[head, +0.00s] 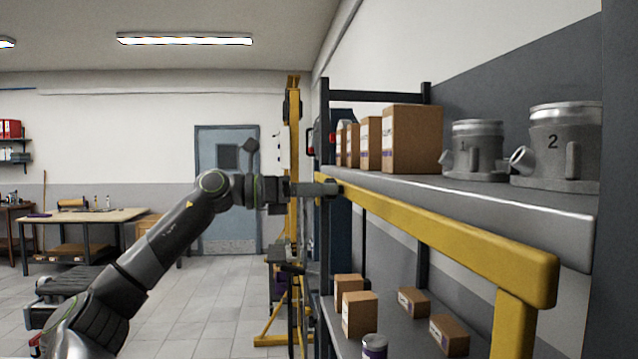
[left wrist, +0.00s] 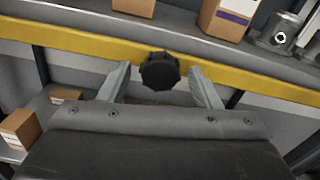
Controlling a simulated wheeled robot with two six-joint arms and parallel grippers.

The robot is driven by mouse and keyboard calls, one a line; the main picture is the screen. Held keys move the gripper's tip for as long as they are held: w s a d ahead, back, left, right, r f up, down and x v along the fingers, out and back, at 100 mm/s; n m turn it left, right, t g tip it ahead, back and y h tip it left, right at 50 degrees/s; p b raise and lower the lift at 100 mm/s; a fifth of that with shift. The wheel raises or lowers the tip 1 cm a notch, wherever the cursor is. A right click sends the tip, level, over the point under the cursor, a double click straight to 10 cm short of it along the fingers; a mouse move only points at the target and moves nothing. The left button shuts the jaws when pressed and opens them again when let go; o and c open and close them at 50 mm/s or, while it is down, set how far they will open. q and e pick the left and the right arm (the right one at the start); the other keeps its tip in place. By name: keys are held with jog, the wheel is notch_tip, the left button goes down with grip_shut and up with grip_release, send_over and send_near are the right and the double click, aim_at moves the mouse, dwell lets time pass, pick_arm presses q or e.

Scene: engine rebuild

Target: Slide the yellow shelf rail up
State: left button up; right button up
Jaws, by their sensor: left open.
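The yellow shelf rail (head: 450,238) runs along the front of the upper shelf, with its near end bending down into a yellow post. In the left wrist view the rail (left wrist: 85,42) crosses the upper part of the picture, with a black knob (left wrist: 160,72) in front of it. My left gripper (head: 328,188) is at the far end of the rail. In the left wrist view its two fingers (left wrist: 163,85) are open, one on each side of the knob. I cannot tell whether they touch it. My right gripper is not in view.
The upper shelf (head: 480,192) holds cardboard boxes (head: 410,140) and grey metal housings (head: 555,145), one marked 2. The lower shelf carries small boxes (head: 360,314) and a can (head: 374,346). A yellow frame (head: 293,200) stands behind my arm.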

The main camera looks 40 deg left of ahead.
pick_arm(q)
grip_shut()
notch_tip(320, 180, up, 7)
jog(key=p, duration=0.5)
jog(key=shift+f+p, duration=0.2)
jog(key=shift+p, duration=0.2)
jog(key=shift+c, duration=2.3)
grip_release()
jog(key=o, duration=0.5)
jog(key=shift+c, duration=0.2)
